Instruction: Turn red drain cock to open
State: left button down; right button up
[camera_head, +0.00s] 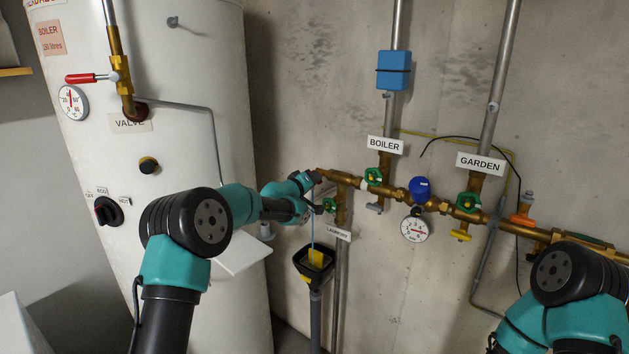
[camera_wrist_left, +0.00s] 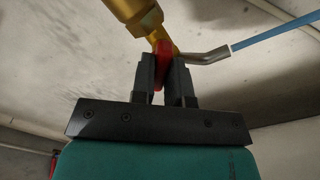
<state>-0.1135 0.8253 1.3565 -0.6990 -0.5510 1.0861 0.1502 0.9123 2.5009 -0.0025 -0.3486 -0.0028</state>
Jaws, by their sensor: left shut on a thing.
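In the left wrist view a red handle (camera_wrist_left: 160,62), which I take to be the red drain cock's, sits between the two dark fingers of my left gripper (camera_wrist_left: 166,82). The gripper is shut on it. The handle joins a brass fitting (camera_wrist_left: 142,20) above it. In the head view my left gripper (camera_head: 314,178) is at the left end of the brass pipe (camera_head: 345,179), and the red handle is hidden there. My right arm shows at the lower right; its gripper is out of view.
A white boiler (camera_head: 190,200) with a red lever (camera_head: 85,78) stands at the left. Green valve handles (camera_head: 374,174), a pressure gauge (camera_head: 415,229) and a blue cap (camera_head: 420,188) sit along the pipe. A black funnel (camera_head: 314,262) is below my left gripper.

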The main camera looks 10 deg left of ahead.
pick_arm(q)
jog(key=n, duration=0.4)
jog(key=shift+n, duration=0.3)
jog(key=n, duration=0.3)
jog(key=c, duration=1.6)
grip_release()
jog(key=shift+n, duration=0.4)
jog(key=o, duration=0.6)
jog(key=shift+s, duration=0.1)
jog(key=v, duration=0.6)
jog(key=shift+s+a, duration=0.25)
jog(key=shift+s, duration=0.1)
